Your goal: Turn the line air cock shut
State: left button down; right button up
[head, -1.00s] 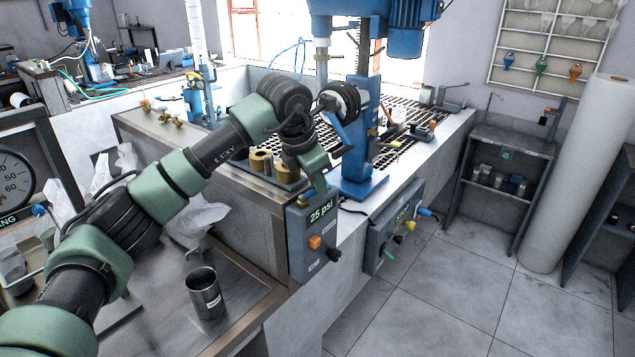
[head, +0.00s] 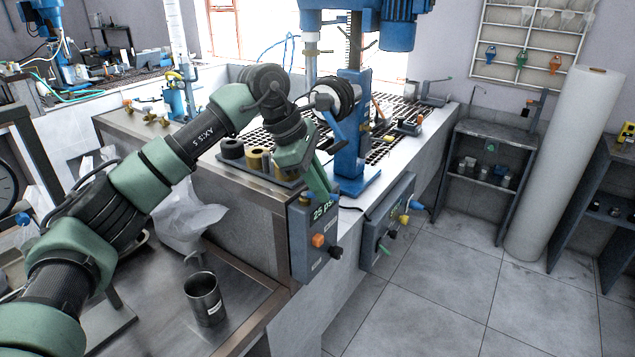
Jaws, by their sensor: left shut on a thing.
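A grey control box (head: 318,258) hangs at the bench corner, with a green display reading about 25 psi, an orange button (head: 318,240) and a black knob (head: 335,252). My left gripper (head: 322,186) is at the top of this box, pointing down, its fingers in front of the display's upper edge. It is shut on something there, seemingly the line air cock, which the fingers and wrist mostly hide. I cannot tell the angle of its handle. A small brass fitting (head: 305,196) shows beside the fingers. My right gripper is out of view.
The blue flotation machine (head: 352,150) stands close behind the gripper. Dark and brass cylinders (head: 257,157) sit on a tray left of it. A metal cup (head: 205,298) stands on the lower bench. A second panel (head: 388,222) hangs to the right. Floor at right is clear.

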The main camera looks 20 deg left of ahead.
pick_arm(q)
jog(key=shift+s+a+r+m, duration=0.1)
jog(key=shift+r+m, duration=0.05)
jog(key=shift+m, duration=0.35)
jog(key=shift+s+a+m+g+h+p, duration=0.15)
jog(key=shift+s+m+g+p, duration=0.2)
jog(key=shift+m, duration=0.45)
jog(key=shift+s+d+m+g+h, duration=0.15)
jog(key=shift+m+g, duration=0.3)
jog(key=shift+m, duration=0.35)
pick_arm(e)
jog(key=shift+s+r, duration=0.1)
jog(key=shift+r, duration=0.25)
pick_arm(q)
jog(key=shift+a, duration=0.1)
jog(key=c, duration=1.5)
grip_release()
jog(key=shift+o, duration=0.2)
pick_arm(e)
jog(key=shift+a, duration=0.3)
